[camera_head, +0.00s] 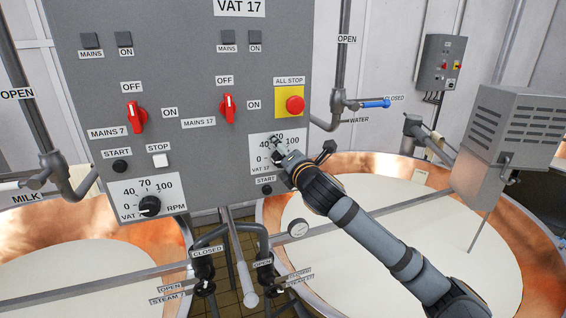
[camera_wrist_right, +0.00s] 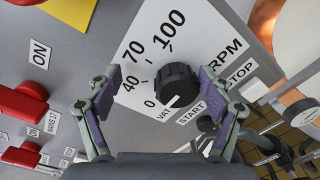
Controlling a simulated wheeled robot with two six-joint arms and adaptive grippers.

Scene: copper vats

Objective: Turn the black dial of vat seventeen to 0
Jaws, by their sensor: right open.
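The black dial (camera_wrist_right: 180,90) of vat seventeen sits on its white scale plate (camera_wrist_right: 140,52), marked 0, 40, 70 and 100, in the right wrist view. Its white mark points down and left, close to the 0 and the word VAT; I cannot tell if it is exactly at 0. In the head view my right gripper (camera_head: 279,150) is in front of this plate (camera_head: 258,143) and largely hides the dial. My right gripper (camera_wrist_right: 160,82) is open, its fingers on either side of the dial with visible gaps. My left gripper is not in view.
A similar black dial (camera_head: 149,205) is at the panel's lower left. A red ALL STOP button (camera_head: 295,104) is above my gripper, a red switch (camera_head: 227,107) to its upper left, and a black START button (camera_head: 267,190) just below. Copper vats (camera_head: 380,165) stand below the panel.

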